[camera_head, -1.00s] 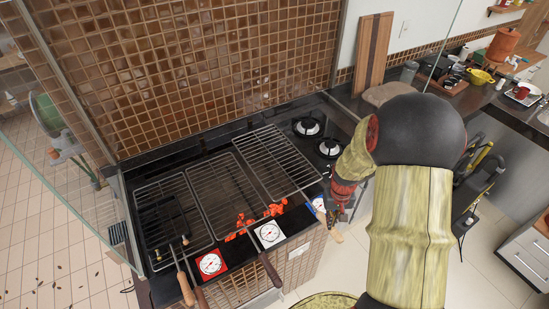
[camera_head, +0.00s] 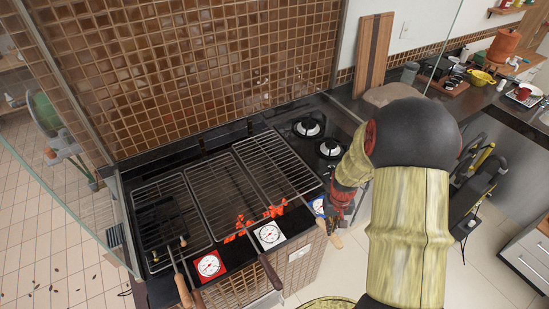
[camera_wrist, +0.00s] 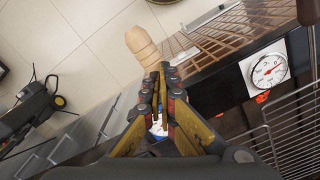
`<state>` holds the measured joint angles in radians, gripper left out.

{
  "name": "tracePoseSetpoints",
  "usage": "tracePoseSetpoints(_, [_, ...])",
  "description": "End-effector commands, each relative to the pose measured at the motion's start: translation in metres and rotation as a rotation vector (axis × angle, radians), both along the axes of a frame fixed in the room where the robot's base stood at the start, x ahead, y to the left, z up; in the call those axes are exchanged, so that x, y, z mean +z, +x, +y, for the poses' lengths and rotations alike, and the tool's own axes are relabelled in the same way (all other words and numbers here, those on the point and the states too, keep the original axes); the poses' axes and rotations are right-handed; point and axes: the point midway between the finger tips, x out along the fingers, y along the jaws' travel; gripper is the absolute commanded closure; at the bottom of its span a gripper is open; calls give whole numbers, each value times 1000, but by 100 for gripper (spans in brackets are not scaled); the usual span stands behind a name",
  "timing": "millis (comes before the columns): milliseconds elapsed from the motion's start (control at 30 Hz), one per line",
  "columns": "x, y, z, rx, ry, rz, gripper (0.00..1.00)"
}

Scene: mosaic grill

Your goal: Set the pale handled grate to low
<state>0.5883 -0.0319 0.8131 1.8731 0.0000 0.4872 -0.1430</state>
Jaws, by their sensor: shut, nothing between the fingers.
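The pale wooden handle (camera_head: 336,242) of the right-hand grate (camera_head: 277,165) sticks out past the grill's front edge in the head view. It also shows in the wrist view (camera_wrist: 143,45), just beyond my fingertips. My gripper (camera_wrist: 162,72) is shut and empty, with its tips close to the base of the handle. I cannot tell whether they touch. In the head view my gripper (camera_head: 340,208) is partly hidden by my own arm, beside the blue dial (camera_head: 318,206). The rod between handle and grate is mostly hidden.
Two more grates, left (camera_head: 170,215) and middle (camera_head: 222,190), lie alongside. Brown handles (camera_head: 270,272) project at the front. A white dial (camera_head: 268,235) and a red dial (camera_head: 209,265) sit along the edge. Burners (camera_head: 308,127) stand right of the grates. Open floor lies in front.

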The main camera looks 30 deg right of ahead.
Motion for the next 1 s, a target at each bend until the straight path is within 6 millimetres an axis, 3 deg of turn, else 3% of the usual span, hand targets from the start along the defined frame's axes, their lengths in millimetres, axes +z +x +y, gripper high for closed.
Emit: tracePoseSetpoints(1000, [-39,-1,1,0,1,2,100])
